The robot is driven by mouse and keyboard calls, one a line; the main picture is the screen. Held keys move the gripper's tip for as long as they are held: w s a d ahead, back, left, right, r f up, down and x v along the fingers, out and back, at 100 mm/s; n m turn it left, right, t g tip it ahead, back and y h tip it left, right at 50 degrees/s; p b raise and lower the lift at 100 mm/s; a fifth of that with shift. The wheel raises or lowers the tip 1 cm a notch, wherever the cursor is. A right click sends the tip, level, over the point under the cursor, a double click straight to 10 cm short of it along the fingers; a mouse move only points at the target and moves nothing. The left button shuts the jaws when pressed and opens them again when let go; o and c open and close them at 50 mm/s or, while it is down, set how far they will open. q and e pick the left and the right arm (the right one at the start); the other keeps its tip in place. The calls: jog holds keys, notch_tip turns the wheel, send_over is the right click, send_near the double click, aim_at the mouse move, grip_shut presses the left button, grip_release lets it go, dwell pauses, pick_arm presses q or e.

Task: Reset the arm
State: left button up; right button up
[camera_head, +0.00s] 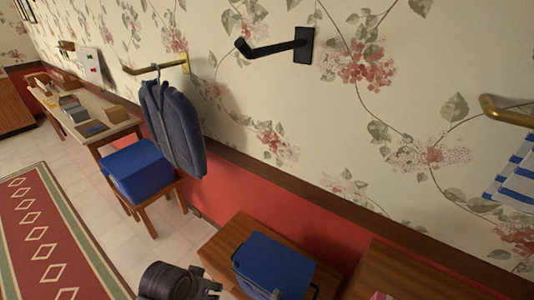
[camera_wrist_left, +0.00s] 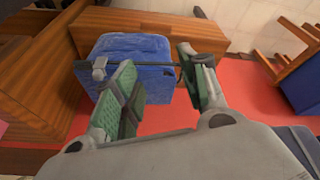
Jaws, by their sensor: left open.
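My left gripper (camera_wrist_left: 163,86) is open in the left wrist view, its two green-padded fingers spread apart with nothing held between them. Beyond the fingers is a blue bin (camera_wrist_left: 130,46) with a thin dark handle bar across its front. I cannot tell whether a finger touches the bar. In the head view, a dark part of my left arm shows at the bottom edge, left of the same blue bin (camera_head: 276,262); the fingertips are not clear there. My right gripper is not in view.
The bin sits on a wooden bench (camera_head: 222,247) against the wall. A black hook (camera_head: 270,46) is bare. A dark blue garment (camera_head: 174,125) hangs from a brass hook (camera_head: 157,68). A stool with a blue top (camera_head: 138,170) and a cluttered desk (camera_head: 92,112) stand left. Tiled floor is open.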

pick_arm(q)
jog(key=s+a+y, duration=0.1)
jog(key=s+a, duration=0.1)
jog(key=a, duration=0.3)
jog(key=s+f+g, duration=0.1)
jog(key=s+f, duration=0.2)
jog(key=f, duration=3.1)
jog(key=s+a+f, duration=0.3)
jog(key=s+f, duration=0.6)
jog(key=s, duration=0.1)
jog(key=s+a+f+g, duration=0.1)
jog(key=s+a+f, duration=0.2)
jog(key=s+f, duration=0.7)
jog(key=shift+s+y, duration=0.3)
jog(key=shift+s, duration=0.5)
jog(key=shift+f, duration=0.1)
